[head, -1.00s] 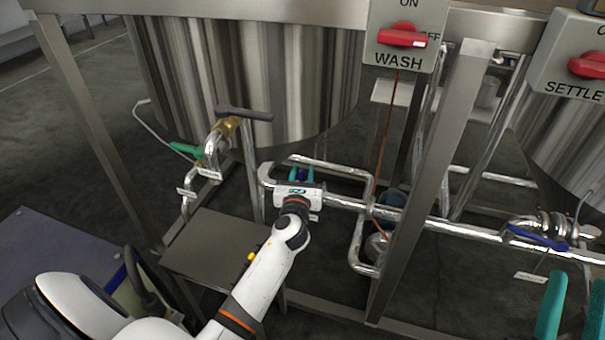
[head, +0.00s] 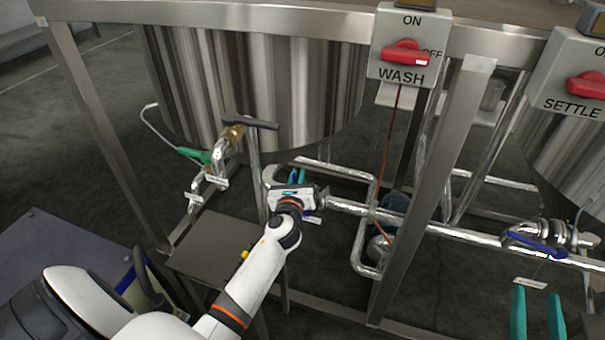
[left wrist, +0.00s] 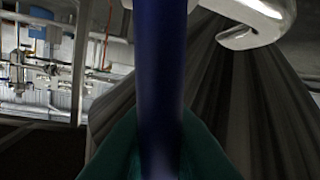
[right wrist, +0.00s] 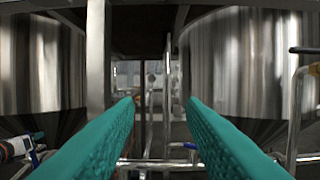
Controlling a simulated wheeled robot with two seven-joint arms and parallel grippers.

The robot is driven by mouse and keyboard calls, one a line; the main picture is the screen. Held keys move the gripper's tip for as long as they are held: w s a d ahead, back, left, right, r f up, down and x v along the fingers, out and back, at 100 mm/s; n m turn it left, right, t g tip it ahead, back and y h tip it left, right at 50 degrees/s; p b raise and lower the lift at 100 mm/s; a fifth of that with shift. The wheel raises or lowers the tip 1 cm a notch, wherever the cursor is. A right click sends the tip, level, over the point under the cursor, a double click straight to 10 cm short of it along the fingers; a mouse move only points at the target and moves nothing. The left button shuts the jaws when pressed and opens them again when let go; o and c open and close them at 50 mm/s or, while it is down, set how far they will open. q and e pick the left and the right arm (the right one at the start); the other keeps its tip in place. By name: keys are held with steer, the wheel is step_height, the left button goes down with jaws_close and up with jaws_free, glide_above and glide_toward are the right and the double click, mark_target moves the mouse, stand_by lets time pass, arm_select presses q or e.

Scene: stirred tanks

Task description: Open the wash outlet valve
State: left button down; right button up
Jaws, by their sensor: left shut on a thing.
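The wash outlet valve's blue lever (left wrist: 160,70) stands between my left gripper's teal fingers in the left wrist view. In the head view my left gripper (head: 297,176) is at the pipework below the wash tank (head: 255,80), shut on this lever. The gripper's body hides most of the lever and valve there. My right gripper (head: 537,292) is open and empty at the lower right of the head view. Its two spread teal fingers also show in the right wrist view (right wrist: 160,103), with nothing between them.
The WASH switch box (head: 408,75) has a red knob. A steel post (head: 430,190) stands right of my left gripper. A brass valve (head: 234,133) and a green-handled valve (head: 190,153) are on the left. Another blue-handled valve (head: 535,243) is on the right pipe.

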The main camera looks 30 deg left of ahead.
arm_select(q)
steer(key=shift+s+a+f, duration=0.1)
steer(key=shift+a, duration=0.05)
arm_select(e)
steer(key=shift+f+g, duration=0.3)
steer(key=shift+f, duration=0.15)
arm_select(q)
steer(key=c, duration=1.4)
jaws_free()
steer(key=shift+c, duration=0.2)
